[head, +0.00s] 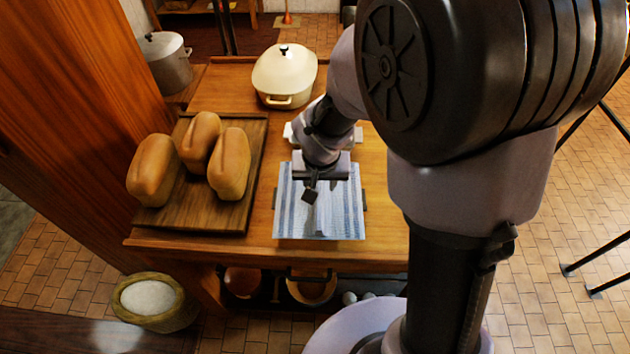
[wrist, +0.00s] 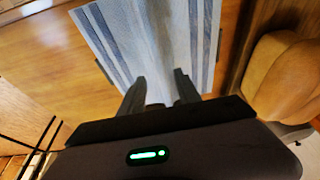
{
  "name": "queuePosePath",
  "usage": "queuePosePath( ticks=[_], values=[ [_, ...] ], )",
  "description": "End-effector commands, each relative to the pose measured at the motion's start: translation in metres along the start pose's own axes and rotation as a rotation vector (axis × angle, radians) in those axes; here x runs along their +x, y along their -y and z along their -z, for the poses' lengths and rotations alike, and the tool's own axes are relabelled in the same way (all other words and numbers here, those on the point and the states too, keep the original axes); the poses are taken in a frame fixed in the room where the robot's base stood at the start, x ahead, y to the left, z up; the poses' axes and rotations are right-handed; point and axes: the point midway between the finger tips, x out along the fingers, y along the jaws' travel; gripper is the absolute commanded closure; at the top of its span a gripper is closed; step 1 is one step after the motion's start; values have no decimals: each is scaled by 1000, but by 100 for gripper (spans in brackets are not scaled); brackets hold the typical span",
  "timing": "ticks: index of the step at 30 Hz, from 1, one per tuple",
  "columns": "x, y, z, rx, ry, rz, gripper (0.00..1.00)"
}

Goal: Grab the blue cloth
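The blue cloth (head: 343,222), pale with blue stripes, lies spread out near the front edge of the wooden table. In the wrist view the striped cloth (wrist: 150,30) fills the upper middle. My gripper (head: 310,191) is above the cloth and hides part of its far side in the head view. In the wrist view the two fingers of my gripper (wrist: 159,82) are apart, with cloth visible between and beyond them. Nothing is seen held. I cannot tell whether the fingertips touch the cloth.
A dark board (head: 195,217) with three loaves (head: 153,170) lies left of the cloth. A cream lidded pot (head: 285,75) stands at the back, and a white object (head: 290,131) is partly hidden behind my wrist. Bare table (head: 262,228) shows between board and cloth.

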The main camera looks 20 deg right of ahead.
Motion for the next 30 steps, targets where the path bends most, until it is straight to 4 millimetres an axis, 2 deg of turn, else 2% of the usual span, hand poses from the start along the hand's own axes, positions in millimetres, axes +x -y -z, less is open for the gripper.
queuePosePath(
  ticks=[1,4,10,11,16,17,30],
  values=[
    [15,0,-2,0,2,-1,60],
    [33,0,-2,-1,2,-1,60],
    [33,0,0,0,0,0,60],
    [33,0,0,0,0,0,64],
    [32,0,0,0,0,0,98],
    [32,0,0,0,0,0,100],
    [28,0,1,-1,-1,0,100]
  ],
)
